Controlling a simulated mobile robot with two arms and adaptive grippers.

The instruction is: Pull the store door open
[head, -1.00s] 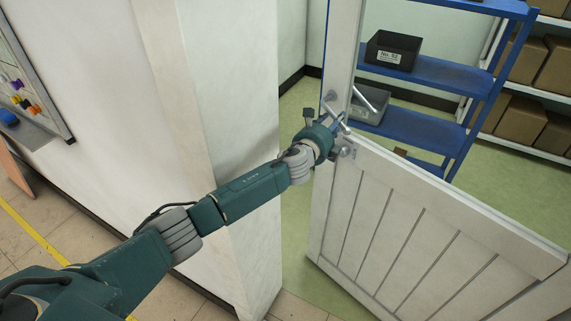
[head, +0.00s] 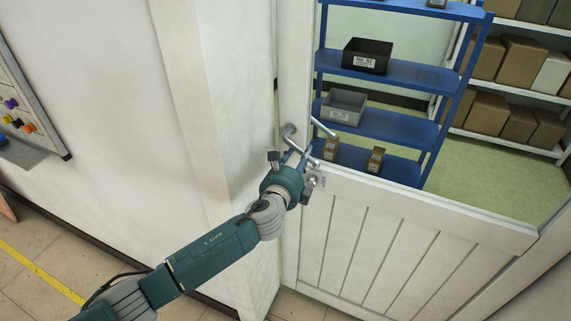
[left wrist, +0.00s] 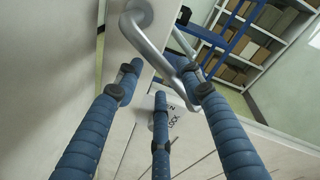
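The store door (head: 380,235) is a white panelled door with a large opening in its upper part. A metal lever handle (head: 294,137) sits near its left edge; it also shows large in the left wrist view (left wrist: 150,50). My left gripper (head: 303,152) is at the handle. In the left wrist view its blue fingers (left wrist: 160,86) are spread, with the lever running between them. The right-hand fingertip overlaps the lever's end; I cannot tell if it touches. A lock plate with lettering (left wrist: 172,122) lies behind the fingers. My right gripper is not in view.
Behind the door are a blue shelf unit (head: 400,75) with bins and a white rack of boxes (head: 505,85). Tiled floor (head: 45,270) is free at lower left.

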